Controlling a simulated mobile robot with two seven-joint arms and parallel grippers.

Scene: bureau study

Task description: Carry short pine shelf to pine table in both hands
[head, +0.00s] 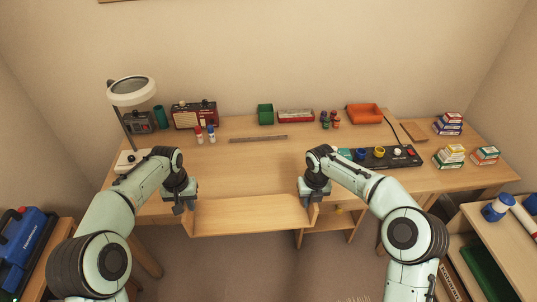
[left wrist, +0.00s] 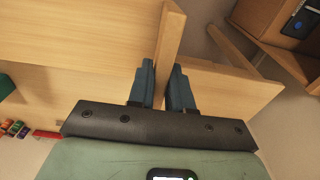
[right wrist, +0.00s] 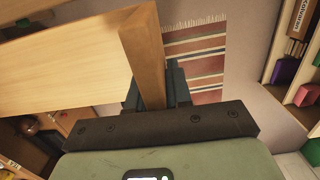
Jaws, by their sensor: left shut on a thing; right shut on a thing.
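The short pine shelf (head: 250,215), a pale board with raised ends, is held level at the front edge of the long pale wood table (head: 230,178). I cannot tell whether they touch. My left gripper (head: 184,207) is shut on the shelf's left end; in the left wrist view its fingers (left wrist: 161,88) sit either side of the end board (left wrist: 168,40). My right gripper (head: 309,197) is shut on the right end; in the right wrist view its fingers (right wrist: 153,90) straddle that end board (right wrist: 143,50).
The table's middle front is clear. A thin ruler-like strip (head: 258,139), radio (head: 194,114), green bin (head: 265,114), orange tray (head: 364,113) and black power strip (head: 380,157) lie farther back. A magnifier lamp (head: 131,92) stands left. Small boxes (head: 448,157) stand right.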

